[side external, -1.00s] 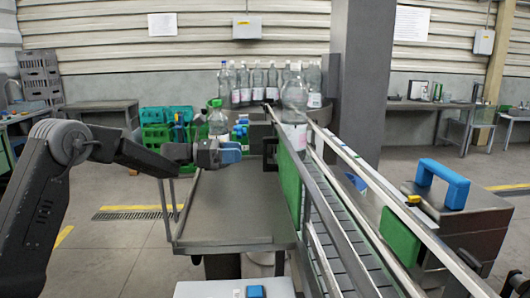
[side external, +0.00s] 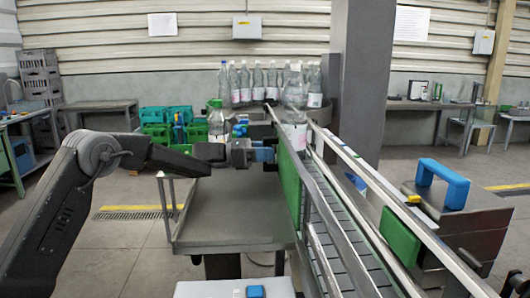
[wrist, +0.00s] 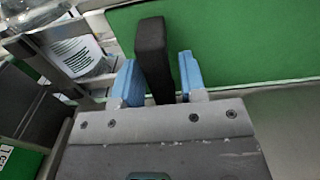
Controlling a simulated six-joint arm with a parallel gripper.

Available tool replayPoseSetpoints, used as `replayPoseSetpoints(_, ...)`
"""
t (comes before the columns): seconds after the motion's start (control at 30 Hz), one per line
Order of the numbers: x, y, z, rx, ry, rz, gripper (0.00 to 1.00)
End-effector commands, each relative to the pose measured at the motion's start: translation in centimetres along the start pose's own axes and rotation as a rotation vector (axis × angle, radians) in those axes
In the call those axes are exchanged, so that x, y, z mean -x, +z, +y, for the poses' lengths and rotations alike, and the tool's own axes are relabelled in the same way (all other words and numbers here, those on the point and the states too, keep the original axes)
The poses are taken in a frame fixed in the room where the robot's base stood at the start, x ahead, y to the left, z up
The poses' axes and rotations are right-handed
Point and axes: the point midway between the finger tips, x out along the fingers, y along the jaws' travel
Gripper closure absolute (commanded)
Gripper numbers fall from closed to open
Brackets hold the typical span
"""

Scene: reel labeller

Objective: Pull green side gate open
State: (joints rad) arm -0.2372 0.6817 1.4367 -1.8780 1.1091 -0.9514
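The green side gate (side external: 288,182) is an upright panel along the near side of the conveyor, standing closed against the rail as far as I can see. It fills the upper right of the wrist view (wrist: 235,40). A black handle (wrist: 152,52) sticks out from it. My gripper (wrist: 160,80) has its two blue fingers on either side of the handle, with gaps showing, so it is open around it. In the side view my gripper (side external: 264,155) is at the gate's far end, where the handle is mostly hidden.
The conveyor (side external: 338,225) runs beyond the gate with clear bottles (side external: 295,100) at its far end. A grey table (side external: 225,215) lies below my gripper, mostly bare. A bottle with a green cap (side external: 217,122) stands behind my arm. A pillar (side external: 362,80) rises behind the conveyor.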

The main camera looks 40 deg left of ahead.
Motion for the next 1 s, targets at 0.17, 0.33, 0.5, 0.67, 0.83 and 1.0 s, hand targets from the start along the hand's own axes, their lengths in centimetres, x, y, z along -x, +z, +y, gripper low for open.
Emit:
replayPoseSetpoints(0.17, 0.0, 0.0, 0.0, -0.001, 0.000, 0.000, 0.79)
replayPoseSetpoints(0.33, 0.0, 0.0, 0.0, -0.001, 0.000, 0.000, 0.95)
replayPoseSetpoints(0.5, 0.0, 0.0, 0.0, -0.001, 0.000, 0.000, 1.00)
replayPoseSetpoints(0.67, 0.0, 0.0, 0.0, -0.001, 0.000, 0.000, 1.00)
replayPoseSetpoints(0.83, 0.0, 0.1, -0.9, -0.001, -0.001, 0.000, 1.00)
replayPoseSetpoints(1.0, 0.0, 0.1, -3.7, 0.000, -0.003, 0.000, 1.00)
